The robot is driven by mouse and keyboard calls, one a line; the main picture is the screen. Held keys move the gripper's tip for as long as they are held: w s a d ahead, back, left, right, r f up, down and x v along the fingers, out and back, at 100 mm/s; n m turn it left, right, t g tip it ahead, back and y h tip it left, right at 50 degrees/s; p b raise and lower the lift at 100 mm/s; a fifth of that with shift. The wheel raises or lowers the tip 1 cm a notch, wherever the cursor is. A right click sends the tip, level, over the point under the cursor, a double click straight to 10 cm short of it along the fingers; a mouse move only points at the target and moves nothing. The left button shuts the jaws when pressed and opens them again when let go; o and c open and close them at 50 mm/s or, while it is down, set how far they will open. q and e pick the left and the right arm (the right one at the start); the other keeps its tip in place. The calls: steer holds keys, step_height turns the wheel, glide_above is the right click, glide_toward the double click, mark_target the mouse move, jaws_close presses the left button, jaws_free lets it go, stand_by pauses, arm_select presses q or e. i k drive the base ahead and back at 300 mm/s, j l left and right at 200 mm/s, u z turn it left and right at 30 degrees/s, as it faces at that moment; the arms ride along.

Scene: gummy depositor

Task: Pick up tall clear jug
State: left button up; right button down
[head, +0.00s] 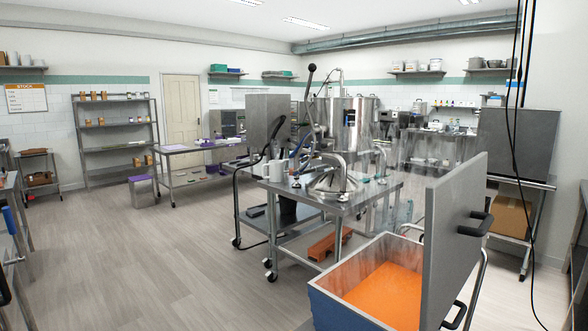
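I cannot make out a tall clear jug with certainty. Some clear, see-through shapes (400,213) show low behind the right side of the steel work table (310,197), partly hidden by the upright grey panel. They are too small and blurred to tell whether one is a jug. White containers (277,170) stand on the near left of that table, beside a steel machine with a lever (335,182). Neither of my grippers is in view.
A blue-sided bin (330,310) holding orange material stands close in front, with an upright grey panel (450,240) at its right. A black cable (516,130) hangs at the right. An orange block (328,245) lies under the table. The left-centre floor is clear.

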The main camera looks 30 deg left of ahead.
mark_target(292, 160)
steer(key=u, duration=0.5)
steer(key=j+u, duration=0.1)
steer(key=u, duration=1.4)
steer(key=i+j+u, duration=0.1)
steer(key=u, duration=1.45)
steer(key=i+u, duration=0.1)
steer(key=u, duration=0.4)
steer(key=i+l+u, duration=0.1)
steer(key=u, duration=0.3)
steer(key=l+u, duration=0.15)
steer(key=u, duration=0.2)
steer(key=l+u, duration=0.15)
steer(key=u, duration=0.25)
steer(key=l+z, duration=0.3)
steer(key=l, duration=1.05)
steer(key=l+z, duration=0.3)
steer(key=l, duration=1.1)
